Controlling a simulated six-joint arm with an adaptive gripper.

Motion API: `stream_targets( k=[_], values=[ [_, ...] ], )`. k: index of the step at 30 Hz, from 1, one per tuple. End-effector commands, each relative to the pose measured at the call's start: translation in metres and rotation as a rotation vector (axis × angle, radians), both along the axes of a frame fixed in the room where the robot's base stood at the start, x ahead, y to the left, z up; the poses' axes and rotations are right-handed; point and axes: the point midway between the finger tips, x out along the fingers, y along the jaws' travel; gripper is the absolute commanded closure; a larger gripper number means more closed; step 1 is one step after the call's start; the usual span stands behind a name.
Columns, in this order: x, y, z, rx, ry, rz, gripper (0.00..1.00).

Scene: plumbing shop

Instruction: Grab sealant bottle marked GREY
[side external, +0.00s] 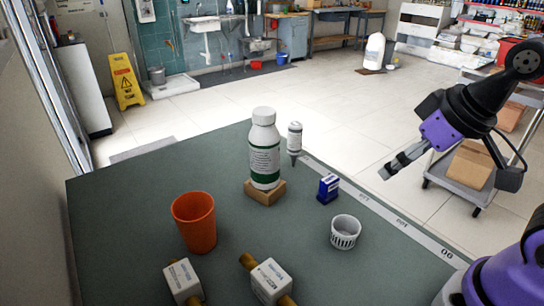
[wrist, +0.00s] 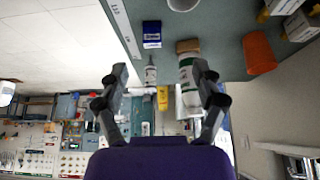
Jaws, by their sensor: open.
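A small white bottle (side external: 294,137) with a dark tapered nozzle end pointing down stands at the table's far edge, behind the large bottle. It also shows in the wrist view (wrist: 150,74), between my fingers. Its print is too small to read, so I cannot tell whether it says GREY. A large white bottle (side external: 264,150) with a green-banded label stands upright on a wooden block (side external: 265,191); it also shows in the wrist view (wrist: 186,72). My gripper (side external: 386,172) is open and empty, right of both bottles and apart from them; its fingers show in the wrist view (wrist: 164,86).
On the green table (side external: 120,220) are a blue box (side external: 328,188), a white slotted cup (side external: 345,232), an orange cup (side external: 194,222) and two white boxes with brass-coloured ends (side external: 184,281) (side external: 270,281). A cart with a carton (side external: 468,166) stands beyond my gripper.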

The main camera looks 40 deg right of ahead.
Motion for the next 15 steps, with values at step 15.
stream_targets(
  k=[15],
  values=[
    [0.109, -0.011, 0.02, -0.002, -0.028, 0.0, 0.23]
  ],
)
